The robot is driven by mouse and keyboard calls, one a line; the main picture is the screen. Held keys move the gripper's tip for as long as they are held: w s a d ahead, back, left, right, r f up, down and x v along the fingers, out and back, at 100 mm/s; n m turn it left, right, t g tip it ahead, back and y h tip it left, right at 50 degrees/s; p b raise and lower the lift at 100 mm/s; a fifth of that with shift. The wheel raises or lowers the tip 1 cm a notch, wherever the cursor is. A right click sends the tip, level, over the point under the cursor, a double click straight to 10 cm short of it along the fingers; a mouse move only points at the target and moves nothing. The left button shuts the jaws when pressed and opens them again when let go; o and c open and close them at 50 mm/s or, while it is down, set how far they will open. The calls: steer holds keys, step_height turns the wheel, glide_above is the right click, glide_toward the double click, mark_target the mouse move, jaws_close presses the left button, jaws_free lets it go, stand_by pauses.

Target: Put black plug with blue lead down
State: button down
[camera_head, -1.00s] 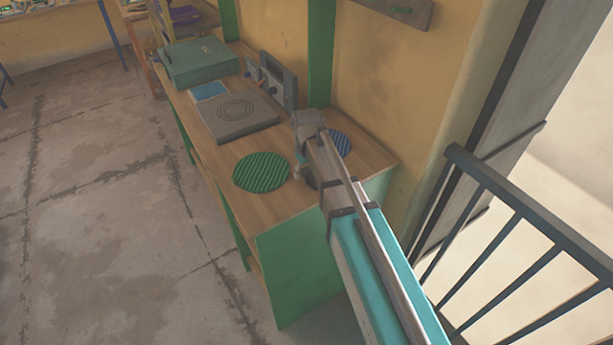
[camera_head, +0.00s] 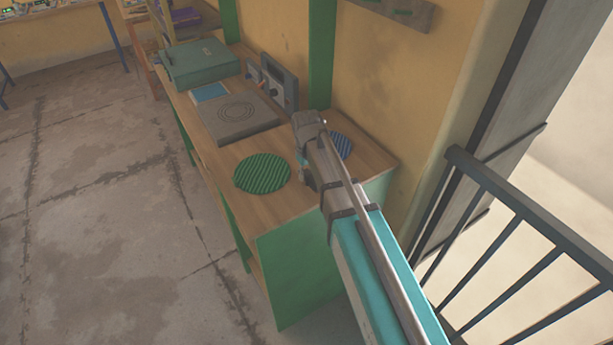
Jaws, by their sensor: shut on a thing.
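My gripper (camera_head: 305,170) is at the end of my arm, low over the right part of the wooden bench top (camera_head: 219,162). It is between a green ribbed round mat (camera_head: 262,174) and a blue ribbed round mat (camera_head: 341,145). My own wrist and arm hide most of it. It is shut on the black plug with blue lead, but the plug is too small and too covered to make out. I cannot tell whether the plug touches the bench.
A grey plate with ring marks (camera_head: 237,113) lies left of the mats, with a grey panel (camera_head: 277,84) behind it. A green case (camera_head: 201,63) sits at the far end. A wall rises behind the bench; a dark railing (camera_head: 525,215) stands at right. Floor at left is clear.

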steer(key=shift+r, duration=0.15)
step_height(320, 180, up, 3)
steer(key=p, duration=0.3)
steer(key=shift+f, duration=0.2)
steer(key=s+d+r+p, duration=0.3)
steer(key=s+r+p, duration=0.7)
steer(key=s, duration=0.3)
steer(key=shift+s+d, duration=0.2)
steer(key=shift+s, duration=0.1)
step_height(320, 180, down, 2)
steer(key=shift+w+f+b, duration=0.1)
steer(key=shift+f+b, duration=0.05)
steer(key=shift+b, duration=1)
